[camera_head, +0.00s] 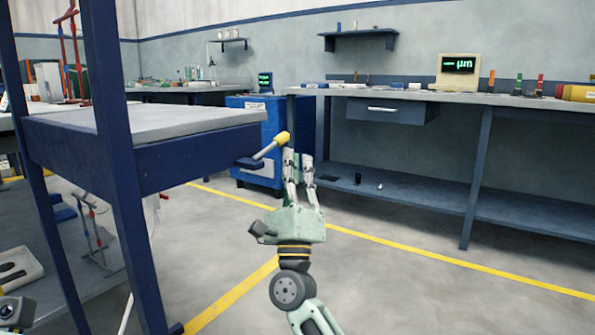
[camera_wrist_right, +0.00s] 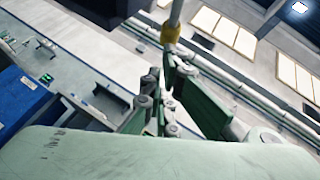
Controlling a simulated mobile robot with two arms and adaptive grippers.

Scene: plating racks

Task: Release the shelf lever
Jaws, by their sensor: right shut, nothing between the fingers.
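The shelf lever (camera_head: 267,149) sticks out from the right end of the blue shelf frame on a dark mount (camera_head: 248,162). It is a grey rod with a yellow grip at its end, slanting up to the right. My right gripper (camera_head: 299,153) is upright just right of the yellow grip, shut and empty. Whether it touches the grip is unclear. In the right wrist view, the lever's yellow grip (camera_wrist_right: 170,33) is close to the fingertips of my right gripper (camera_wrist_right: 163,72), with its grey rod running up.
The shelf's grey top (camera_head: 180,119) and blue post (camera_head: 122,190) stand at left. A blue cabinet (camera_head: 240,115) is behind the lever. A long workbench (camera_head: 460,97) with a drawer runs along the right. Open floor (camera_head: 400,280) lies at right, with yellow lines.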

